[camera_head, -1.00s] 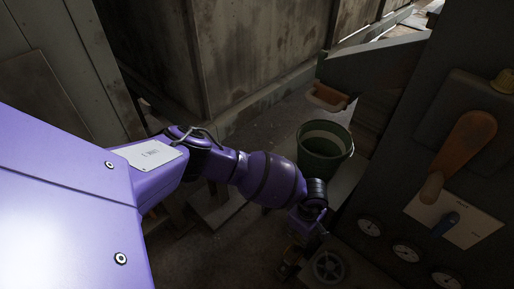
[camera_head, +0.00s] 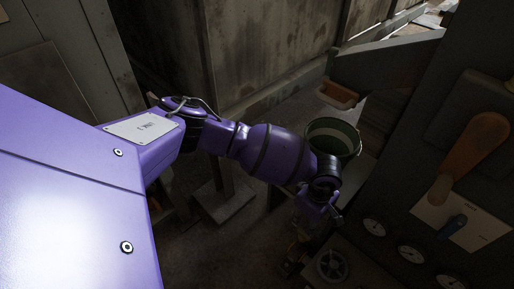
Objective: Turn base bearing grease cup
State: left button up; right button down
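My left arm comes in from the left, and its gripper (camera_head: 312,213) points down near the lower middle, beside the machine. It is dark and small there, so I cannot tell whether its fingers are open or shut. Just below it is a dim brassy fitting (camera_head: 297,252). I cannot tell whether this is the base bearing grease cup, or whether the gripper touches it. A spoked handwheel (camera_head: 332,265) is just right of the fitting. My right gripper is not in view.
A green bucket (camera_head: 333,138) stands behind my wrist, under a chute with a wooden-looking lip (camera_head: 338,95). A plank wall (camera_head: 265,50) closes the back.

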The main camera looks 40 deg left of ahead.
pick_arm(q)
notch_tip(320, 180, up, 4)
jog(key=shift+w+r, duration=0.1)
dwell(0.5)
